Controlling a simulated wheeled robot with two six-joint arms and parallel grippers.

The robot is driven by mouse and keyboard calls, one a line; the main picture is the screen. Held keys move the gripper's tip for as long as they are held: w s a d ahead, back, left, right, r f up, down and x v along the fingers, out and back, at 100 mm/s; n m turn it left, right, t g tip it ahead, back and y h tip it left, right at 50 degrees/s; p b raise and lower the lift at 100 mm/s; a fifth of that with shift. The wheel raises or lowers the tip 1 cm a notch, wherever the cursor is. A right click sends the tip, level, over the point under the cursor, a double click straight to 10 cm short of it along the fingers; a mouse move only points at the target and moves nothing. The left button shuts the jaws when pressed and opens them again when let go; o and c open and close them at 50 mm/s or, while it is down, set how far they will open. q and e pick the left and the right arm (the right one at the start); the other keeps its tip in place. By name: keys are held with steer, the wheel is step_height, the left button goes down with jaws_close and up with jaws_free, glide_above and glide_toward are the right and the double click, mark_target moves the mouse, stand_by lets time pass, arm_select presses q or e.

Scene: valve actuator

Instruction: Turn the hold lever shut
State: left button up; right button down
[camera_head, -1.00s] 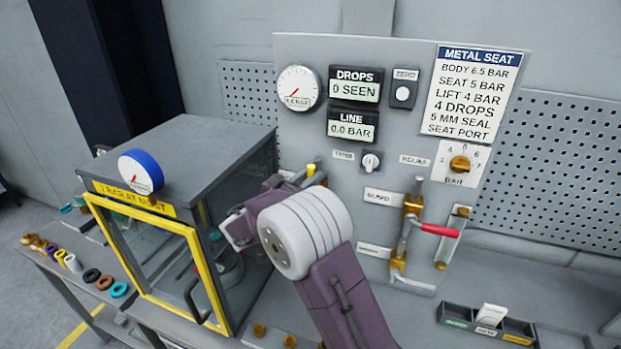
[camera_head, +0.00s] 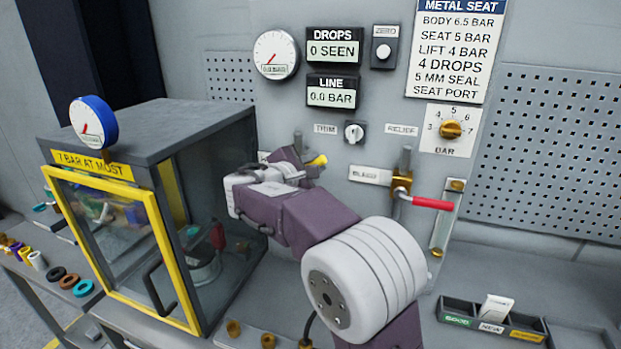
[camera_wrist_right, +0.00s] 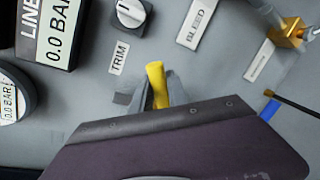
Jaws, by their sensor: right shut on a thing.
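A yellow lever (camera_head: 318,160) sticks out from the panel below the TRIM knob; I take it as the hold lever, though its label is hidden. In the right wrist view the lever (camera_wrist_right: 154,78) stands between the two grey fingers of my right gripper (camera_wrist_right: 156,97), which is shut on it. In the head view my right gripper (camera_head: 302,167) is at the panel, and my purple wrist hides the lever's lower part and mount. My left gripper is in neither current view.
A red-handled lever (camera_head: 433,203) sits to the right by the BLEED label (camera_head: 370,175). A yellow-framed glass cabinet (camera_head: 165,255) stands left of my arm. The LINE display (camera_head: 332,97) reads 0.0 BAR and DROPS (camera_head: 334,50) reads 0 SEEN. A parts tray (camera_head: 490,322) lies lower right.

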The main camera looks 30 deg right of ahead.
steer(key=shift+s+d+f+m+t+y+b, duration=0.3)
steer(key=shift+f+m+b, duration=0.65)
steer(key=shift+b, duration=1.05)
steer(key=shift+s+d+f+m+t+y+b, duration=0.15)
steer(key=shift+f+m+t+y+b, duration=0.2)
steer(key=shift+f+m+b, duration=1.1)
steer(key=shift+s+d+f+m+t+y+b, duration=0.25)
steer(key=shift+m+b, duration=0.35)
steer(key=shift+b, duration=1.9)
steer(key=shift+a, duration=0.15)
steer(key=c, duration=1.3)
jaws_free()
steer(key=v, duration=0.9)
steer(key=shift+b, duration=0.35)
steer(key=shift+s+r, duration=0.1)
